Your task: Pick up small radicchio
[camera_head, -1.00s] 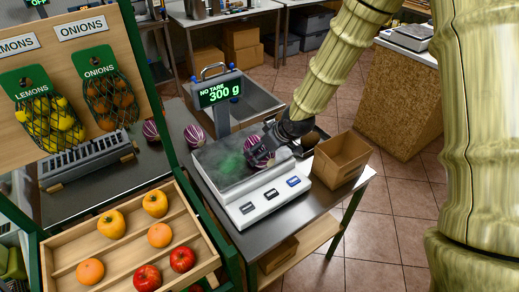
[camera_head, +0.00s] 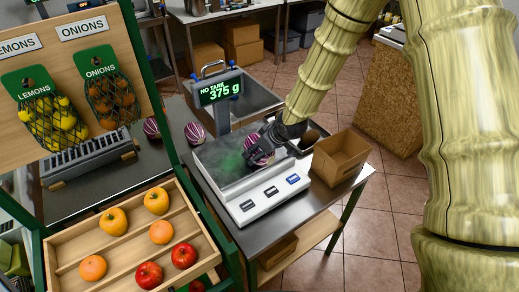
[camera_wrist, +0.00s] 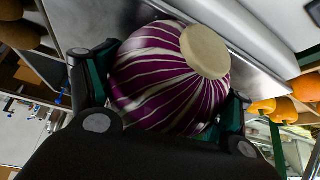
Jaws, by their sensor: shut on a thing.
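A small purple-and-white radicchio (camera_head: 259,152) is at my gripper (camera_head: 264,143), over the scale's plate. In the wrist view the radicchio (camera_wrist: 172,75) fills the space between the two fingers of my gripper (camera_wrist: 165,95), its pale cut base facing up and to the right. My gripper is shut on it. I cannot tell whether the radicchio touches the plate.
Two more radicchios (camera_head: 195,133) (camera_head: 152,128) lie on the metal counter behind the scale. An open cardboard box (camera_head: 340,160) stands right of the scale. A wooden fruit tray (camera_head: 75,250) is at the front left.

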